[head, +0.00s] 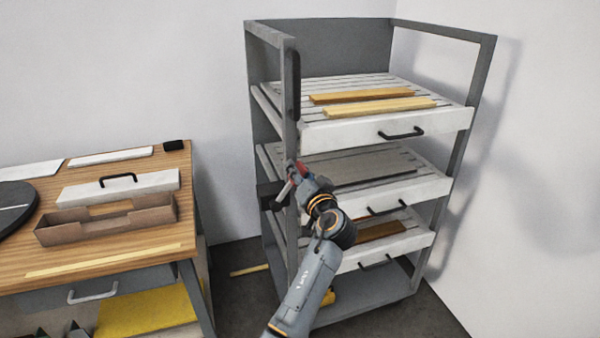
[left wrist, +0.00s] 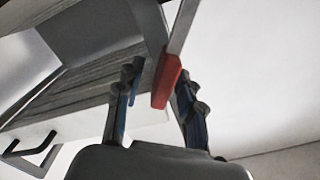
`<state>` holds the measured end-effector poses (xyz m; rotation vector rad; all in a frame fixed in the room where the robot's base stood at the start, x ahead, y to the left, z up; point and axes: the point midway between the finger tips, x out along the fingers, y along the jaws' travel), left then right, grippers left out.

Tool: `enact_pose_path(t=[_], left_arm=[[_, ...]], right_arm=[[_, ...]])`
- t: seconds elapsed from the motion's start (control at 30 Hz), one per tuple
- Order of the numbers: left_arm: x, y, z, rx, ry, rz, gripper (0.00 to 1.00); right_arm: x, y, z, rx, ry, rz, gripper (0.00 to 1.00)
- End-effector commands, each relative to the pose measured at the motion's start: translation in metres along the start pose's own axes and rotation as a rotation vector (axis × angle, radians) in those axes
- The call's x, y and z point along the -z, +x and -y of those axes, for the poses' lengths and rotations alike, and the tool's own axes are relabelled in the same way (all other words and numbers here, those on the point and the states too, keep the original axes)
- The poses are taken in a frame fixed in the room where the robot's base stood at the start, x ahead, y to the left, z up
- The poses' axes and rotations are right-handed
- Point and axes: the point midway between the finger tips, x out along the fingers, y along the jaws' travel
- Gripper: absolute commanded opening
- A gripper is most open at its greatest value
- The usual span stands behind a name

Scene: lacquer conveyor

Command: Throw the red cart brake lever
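The red brake lever grip (left wrist: 168,80) hangs from a grey metal bar in the left wrist view. In the head view a bit of red (head: 302,168) shows at the cart's near left post. My left gripper (left wrist: 158,95) has its fingers spread on either side of the red grip. The grip is nearer the right finger, with a clear gap to the left finger; I cannot tell whether it touches the right one. In the head view my left gripper (head: 297,178) is at the post and partly hides the lever. My right gripper is not in view.
The grey cart (head: 291,100) has white slatted drawers with black handles; wooden strips lie on the top one (head: 390,131). A wooden table (head: 110,260) on the left holds a brown tray (head: 105,228) and a white lid. A wall stands right of the cart.

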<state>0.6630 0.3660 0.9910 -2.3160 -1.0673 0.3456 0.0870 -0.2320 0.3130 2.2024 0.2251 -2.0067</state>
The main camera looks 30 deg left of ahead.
Motion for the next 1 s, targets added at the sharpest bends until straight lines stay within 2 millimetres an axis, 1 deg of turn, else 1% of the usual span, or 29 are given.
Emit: enact_pose_path(t=[0.07, 0.17, 0.27, 0.5, 0.6, 0.77, 1.0], left_arm=[[0.001, 0.0, 0.001, 0.0, -0.001, 0.0, 0.38], [0.008, 0.0, 0.005, 0.001, -0.004, -0.001, 0.38], [0.021, 0.0, 0.015, 0.002, -0.006, -0.002, 0.38], [0.059, 0.0, 0.042, 0.002, -0.007, -0.002, 0.38], [0.07, 0.0, 0.05, 0.001, -0.003, 0.0, 0.38], [0.08, 0.0, 0.057, 0.0, 0.0, 0.0, 0.38], [0.081, 0.0, 0.058, -0.001, 0.0, 0.0, 0.38]], right_arm=[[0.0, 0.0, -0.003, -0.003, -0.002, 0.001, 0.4], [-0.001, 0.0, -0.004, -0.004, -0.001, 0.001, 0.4], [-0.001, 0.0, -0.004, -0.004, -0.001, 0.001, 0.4], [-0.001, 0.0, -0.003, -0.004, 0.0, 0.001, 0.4], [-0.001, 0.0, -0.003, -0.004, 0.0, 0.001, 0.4], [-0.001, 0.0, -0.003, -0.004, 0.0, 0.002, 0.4], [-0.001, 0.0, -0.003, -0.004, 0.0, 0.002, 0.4]])
